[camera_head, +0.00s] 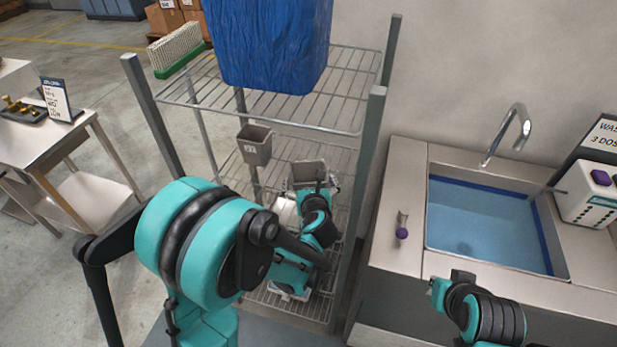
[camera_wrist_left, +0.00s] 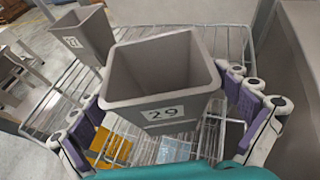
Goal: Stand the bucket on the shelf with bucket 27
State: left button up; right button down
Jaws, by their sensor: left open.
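Grey bucket 29 (camera_wrist_left: 160,108) is between the fingers of my left gripper (camera_head: 313,186), and its rim also shows in the head view (camera_head: 306,170). My left gripper is open, with one finger on each side of bucket 29; whether either pad touches it I cannot tell. Bucket 29 looks upright at the wire shelf (camera_head: 228,178); its base is hidden, so I cannot tell if it rests there. A smaller-looking grey bucket (camera_head: 257,146) with a label stands to its left on that shelf. My right gripper (camera_head: 452,282) is by the sink's front edge, its jaws unclear.
A large blue-covered load (camera_head: 268,45) stands on the upper shelf (camera_head: 342,112), above the buckets. Rack posts (camera_head: 360,190) rise close to my left arm. A sink (camera_head: 485,225) is at right. Yellow (camera_wrist_left: 112,145) and blue (camera_wrist_left: 175,151) items lie lower, below the wires.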

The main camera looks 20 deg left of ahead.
pick_arm(q)
jog(key=s+r+n+g+h+p, duration=0.1)
jog(key=s+r+n+g+h, duration=0.1)
jog(key=s+n, duration=1)
jog(key=s+r+n+g+h+p, duration=0.1)
jog(key=s+r+n+g+h, duration=0.1)
jog(key=s+n, duration=1)
jog(key=shift+s+a+r+n+g+h, duration=0.35)
jog(key=shift+r+n+g, duration=0.65)
jog(key=shift+n, duration=2.9)
jog(key=shift+r+t, duration=0.2)
jog(key=shift+t, duration=0.1)
